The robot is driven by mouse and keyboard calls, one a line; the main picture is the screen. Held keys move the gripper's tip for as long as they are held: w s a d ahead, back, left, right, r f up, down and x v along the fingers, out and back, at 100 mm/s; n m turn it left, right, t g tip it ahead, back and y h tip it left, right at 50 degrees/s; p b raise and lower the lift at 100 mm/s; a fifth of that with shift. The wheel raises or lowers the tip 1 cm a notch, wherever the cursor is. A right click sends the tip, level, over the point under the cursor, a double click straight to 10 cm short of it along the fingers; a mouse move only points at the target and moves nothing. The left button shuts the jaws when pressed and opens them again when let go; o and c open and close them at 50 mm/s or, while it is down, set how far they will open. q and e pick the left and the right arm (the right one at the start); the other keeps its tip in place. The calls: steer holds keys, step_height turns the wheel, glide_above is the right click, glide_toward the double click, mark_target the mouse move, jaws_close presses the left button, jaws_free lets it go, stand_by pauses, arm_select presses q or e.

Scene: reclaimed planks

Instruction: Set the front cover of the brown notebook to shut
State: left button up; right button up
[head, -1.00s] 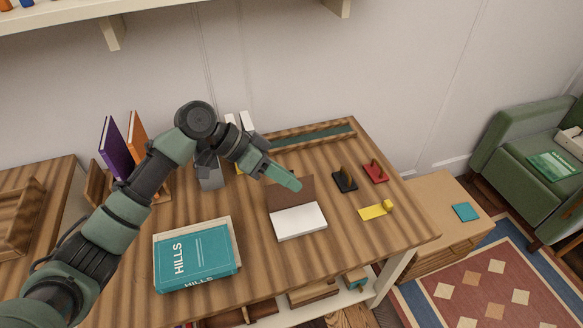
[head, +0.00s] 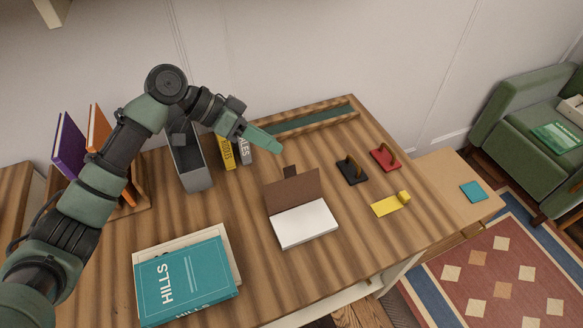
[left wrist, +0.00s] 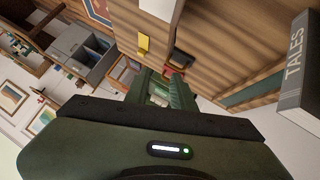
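The brown notebook lies open on the striped wooden desk. Its white pages (head: 304,224) face up, and its brown front cover (head: 293,191) is folded back on the far side, away from the pages. A small dark brown tab (head: 290,171) shows past the cover's far edge. My left gripper (head: 268,143) is in front of the wall side of the desk, above and behind the cover, apart from it. Its fingers look together and empty; they also show in the left wrist view (left wrist: 167,90). The notebook is not clear in the left wrist view. My right gripper is not in view.
A teal HILLS book (head: 185,277) lies left of the notebook. A grey holder (head: 190,165) and upright books (head: 227,152) stand behind. Black (head: 352,170), red (head: 384,157) and yellow (head: 390,204) pieces lie to the right. Bare desk surrounds the notebook.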

mark_target(294, 165)
arm_select(q)
steer(key=d+f, duration=0.2)
steer(key=f, duration=0.1)
steer(key=d+f+b, duration=0.1)
steer(key=d+f, duration=0.2)
steer(key=f, duration=0.2)
steer(key=shift+w+d+f, duration=0.25)
steer(key=shift+d+f, duration=0.1)
steer(key=shift+d, duration=0.05)
jaws_close()
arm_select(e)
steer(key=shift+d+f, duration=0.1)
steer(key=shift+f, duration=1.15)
